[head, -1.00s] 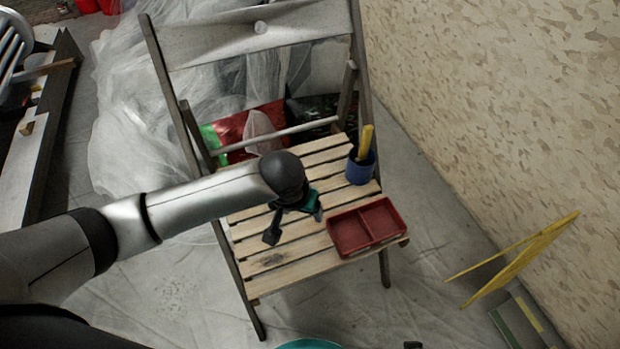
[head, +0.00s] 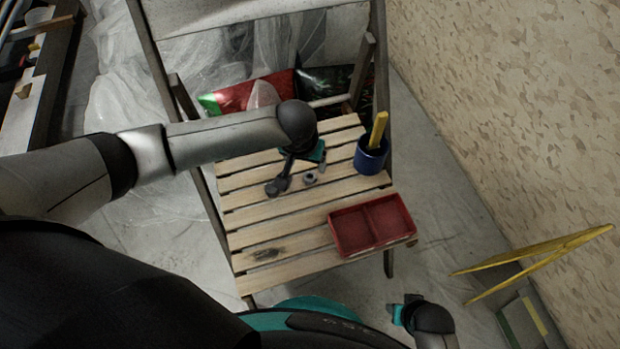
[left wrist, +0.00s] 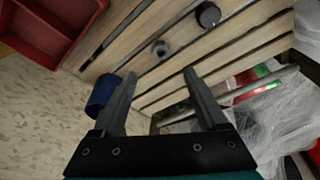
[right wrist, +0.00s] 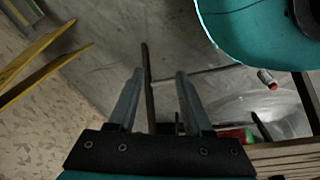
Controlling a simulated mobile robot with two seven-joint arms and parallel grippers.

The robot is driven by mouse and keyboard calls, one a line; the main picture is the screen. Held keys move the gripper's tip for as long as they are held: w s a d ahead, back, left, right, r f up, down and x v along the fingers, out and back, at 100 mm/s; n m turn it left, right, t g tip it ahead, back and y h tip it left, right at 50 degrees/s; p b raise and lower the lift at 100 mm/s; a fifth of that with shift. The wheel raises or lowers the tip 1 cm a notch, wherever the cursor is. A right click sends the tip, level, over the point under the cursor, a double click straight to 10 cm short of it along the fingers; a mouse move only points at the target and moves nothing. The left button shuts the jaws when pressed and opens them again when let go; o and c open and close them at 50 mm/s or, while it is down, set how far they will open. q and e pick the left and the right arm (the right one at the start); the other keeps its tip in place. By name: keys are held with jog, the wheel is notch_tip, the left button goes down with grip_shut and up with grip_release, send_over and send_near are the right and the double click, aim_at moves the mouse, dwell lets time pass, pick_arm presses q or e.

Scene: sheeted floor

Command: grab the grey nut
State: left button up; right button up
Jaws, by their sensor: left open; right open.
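The grey nut (head: 310,178) lies on the slatted wooden chair seat (head: 262,212). It also shows in the left wrist view (left wrist: 160,48), ahead of my fingertips and roughly centred between them. My left gripper (head: 301,168) is open and empty over the seat, close to the nut; its fingers are clear in the left wrist view (left wrist: 160,77). A black round knob-like piece (left wrist: 208,14) lies on the slats to the right of the nut. My right gripper (right wrist: 160,76) is open and empty, low beside the chair's front right in the head view.
A red two-part tray (head: 372,224) sits at the seat's front right. A blue cup (head: 370,156) with a yellow item stands behind it. The chair back rises behind the seat. A yellow folding frame (head: 530,262) stands near the wall at right. The seat's front left is clear.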

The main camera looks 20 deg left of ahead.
pick_arm(q)
jog(key=b, duration=0.3)
send_near(310, 179)
jog(key=shift+w+d+f, duration=0.1)
jog(key=shift+w, duration=0.05)
jog(key=shift+b+x, duration=0.55)
jog(key=shift+x, duration=0.35)
jog(key=b+x, duration=0.3)
jog(key=shift+f, duration=0.7)
pick_arm(e)
jog(key=w+r+t, duration=0.1)
jog(key=w+r, duration=0.1)
jog(key=r, duration=0.6)
jog(key=w+a+r+t, duration=0.1)
jog(key=w+r, duration=0.1)
jog(key=r, duration=0.5)
jog(key=shift+w+a+r+y, duration=0.25)
jog(key=shift+w+r+y, duration=0.05)
jog(key=shift+r, duration=0.1)
pick_arm(q)
jog(key=shift+c, duration=0.2)
grip_shut()
